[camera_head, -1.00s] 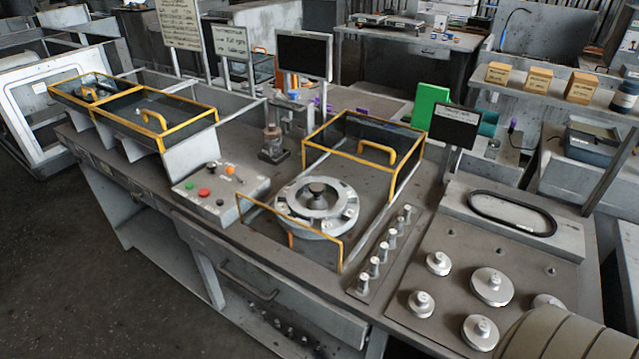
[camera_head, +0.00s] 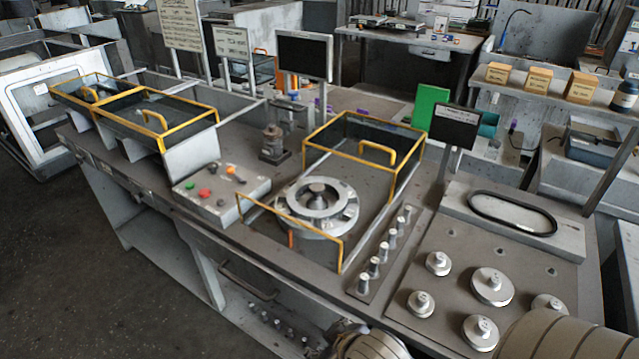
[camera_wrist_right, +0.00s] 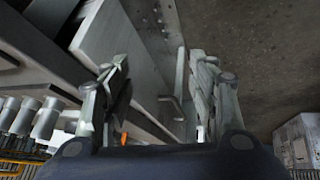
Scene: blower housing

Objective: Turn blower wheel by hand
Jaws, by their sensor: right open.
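The blower wheel (camera_head: 318,207) is a round grey ring with a raised hub, in a round housing on the bench, seen in the head view. A yellow-framed clear guard box (camera_head: 372,140) stands behind it, and a low yellow-framed panel (camera_head: 291,240) stands in front. My right gripper (camera_wrist_right: 158,70) shows in the right wrist view with its two fingers apart and nothing between them. It is by the bench front, near a grey bar handle (camera_wrist_right: 172,107), away from the wheel. My left gripper is not in view.
A row of metal pegs (camera_head: 374,266) stands right of the wheel. Farther right, a plate carries several round knobs (camera_head: 492,287). A control box (camera_head: 221,193) with coloured buttons sits left of the wheel. A small black screen (camera_head: 456,127) stands behind the pegs.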

